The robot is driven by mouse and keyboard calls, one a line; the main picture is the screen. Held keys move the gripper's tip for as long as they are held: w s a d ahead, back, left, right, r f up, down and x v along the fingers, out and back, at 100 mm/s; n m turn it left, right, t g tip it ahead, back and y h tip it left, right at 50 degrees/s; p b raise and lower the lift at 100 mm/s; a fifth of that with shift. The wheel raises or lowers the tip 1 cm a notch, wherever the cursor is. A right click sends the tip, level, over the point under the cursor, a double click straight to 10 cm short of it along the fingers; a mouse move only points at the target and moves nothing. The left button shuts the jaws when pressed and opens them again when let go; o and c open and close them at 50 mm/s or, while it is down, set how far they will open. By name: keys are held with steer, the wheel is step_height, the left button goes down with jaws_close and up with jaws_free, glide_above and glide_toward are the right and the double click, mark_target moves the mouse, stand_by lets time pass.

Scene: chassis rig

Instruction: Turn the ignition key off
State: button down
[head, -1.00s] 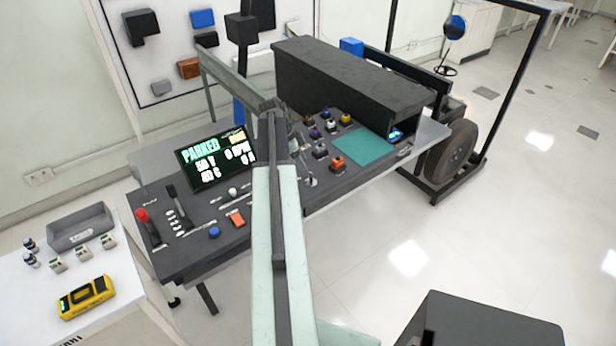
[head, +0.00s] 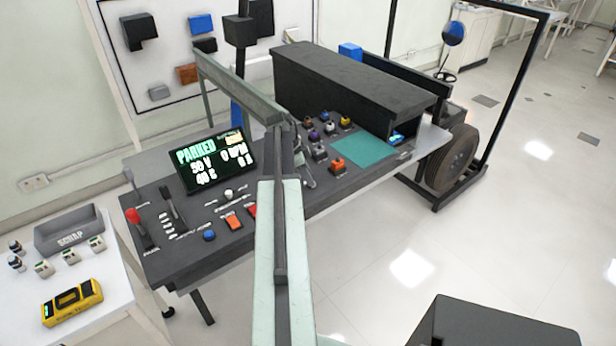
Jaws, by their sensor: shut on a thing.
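The dark control panel (head: 185,255) runs across the middle of the head view, with a lit display (head: 215,160) reading PARKED. My gripper (head: 308,181) is low over the panel's right half, just right of my arm's long link. It is small and partly hidden by my arm. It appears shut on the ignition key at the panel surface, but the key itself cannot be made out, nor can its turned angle.
Several coloured knobs and an orange button (head: 338,165) sit close right of my gripper, beside a teal pad (head: 364,148). A long black box (head: 350,80) stands behind them. A red-topped lever (head: 135,218) is at the panel's left. Open floor lies to the right.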

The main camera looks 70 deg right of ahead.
steer(key=n, duration=0.3)
steer(key=n+t+h, duration=0.1)
steer(key=n, duration=0.1)
steer(key=shift+s+a+n+t, duration=0.2)
steer(key=shift+n+t, duration=0.1)
steer(key=shift+n, duration=0.1)
steer(key=n+t, duration=0.1)
steer(key=n, duration=0.2)
steer(key=n+t+h, duration=0.1)
steer(key=n, duration=0.2)
stand_by(0.4)
steer(key=c, duration=1.1)
jaws_free()
